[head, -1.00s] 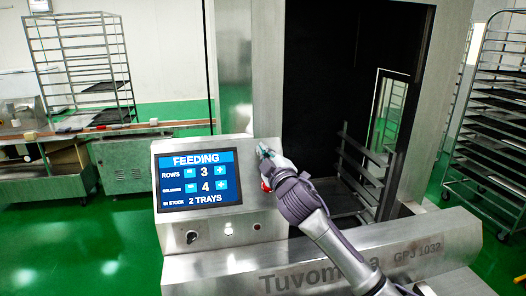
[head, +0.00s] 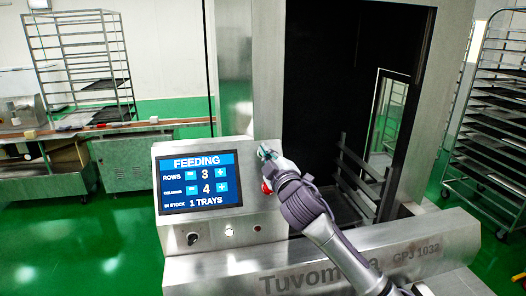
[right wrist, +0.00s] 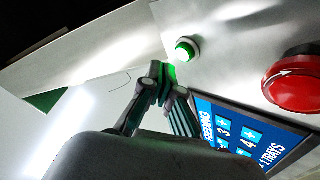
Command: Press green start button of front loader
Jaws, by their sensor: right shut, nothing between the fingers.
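The green start button (right wrist: 187,50) is lit on the panel in the right wrist view, with a pale rim around it. My right gripper (right wrist: 163,76) is shut and empty, its fingertips just beside the button, with a small gap visible between them. In the head view my right gripper (head: 266,154) is at the right edge of the control panel (head: 250,215), and I cannot clearly make out the green button behind it. The screen (head: 200,181) reads FEEDING, rows 3, a second value 4, and in stock 1 trays. My left gripper is not in view.
The machine's dark opening (head: 325,100) with a rack inside is to the right. Tray racks (head: 500,110) stand farther off.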

